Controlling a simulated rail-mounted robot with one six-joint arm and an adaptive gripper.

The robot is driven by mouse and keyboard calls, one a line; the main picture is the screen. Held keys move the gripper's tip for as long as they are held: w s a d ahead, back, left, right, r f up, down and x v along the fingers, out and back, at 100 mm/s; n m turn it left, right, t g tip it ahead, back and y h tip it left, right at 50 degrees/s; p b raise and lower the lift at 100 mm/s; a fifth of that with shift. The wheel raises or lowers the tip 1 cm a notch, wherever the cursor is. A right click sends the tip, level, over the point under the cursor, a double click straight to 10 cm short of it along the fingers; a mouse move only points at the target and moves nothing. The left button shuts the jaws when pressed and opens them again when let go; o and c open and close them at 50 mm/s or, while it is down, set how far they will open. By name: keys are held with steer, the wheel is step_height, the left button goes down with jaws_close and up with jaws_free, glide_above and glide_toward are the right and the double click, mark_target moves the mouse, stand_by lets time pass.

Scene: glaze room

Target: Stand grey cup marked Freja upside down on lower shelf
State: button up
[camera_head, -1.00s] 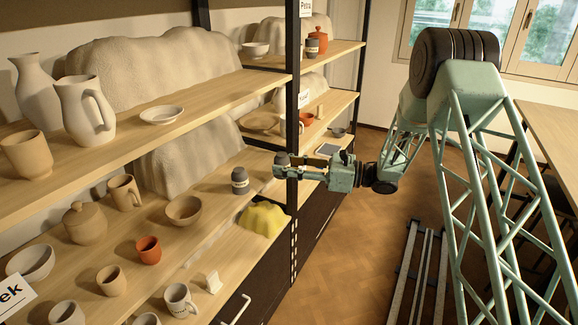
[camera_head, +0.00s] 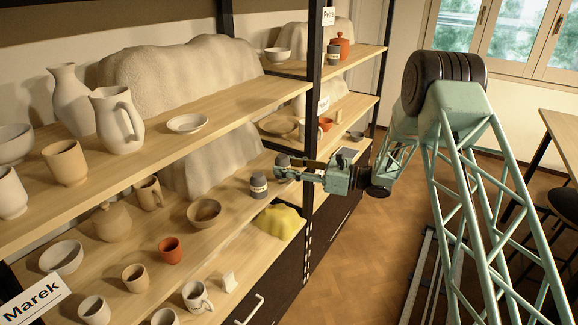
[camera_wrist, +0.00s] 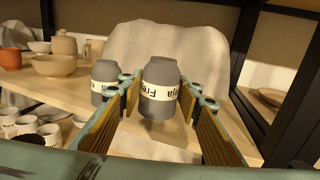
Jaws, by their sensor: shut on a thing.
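My gripper (camera_head: 290,168) is shut on a grey cup (camera_wrist: 160,90) with a pale label band. In the wrist view the lettering, which seems to read Freja, appears upside down. The cup also shows at the fingertips in the head view (camera_head: 282,161), above the front part of the lower shelf (camera_head: 215,250), left of the black post. A second grey cup with a pale band (camera_head: 258,184) stands on this shelf, left of the held cup; it also shows in the wrist view (camera_wrist: 103,78), its label partly hidden by a finger.
The black post (camera_head: 315,130) is close to the right of my gripper. A yellow lump (camera_head: 280,221) lies below the shelf edge. A brown bowl (camera_head: 204,213), an orange cup (camera_head: 171,250) and other pottery occupy the shelf's left. The upper shelf (camera_head: 235,108) overhangs.

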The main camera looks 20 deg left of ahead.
steer(key=shift+w+a+p, duration=0.2)
steer(key=shift+a+p, duration=0.1)
steer(key=shift+a, duration=0.3)
steer(key=shift+w+a+p, duration=0.15)
steer(key=shift+a+p, duration=0.15)
steer(key=shift+a, duration=0.3)
steer(key=shift+f+b, duration=0.95)
steer(key=shift+b, duration=0.25)
steer(key=shift+f+b, duration=0.35)
steer(key=shift+b, duration=0.25)
steer(key=o, duration=0.9)
steer(key=shift+d, duration=0.1)
steer(key=shift+d, duration=5.9)
steer(key=shift+r, duration=0.1)
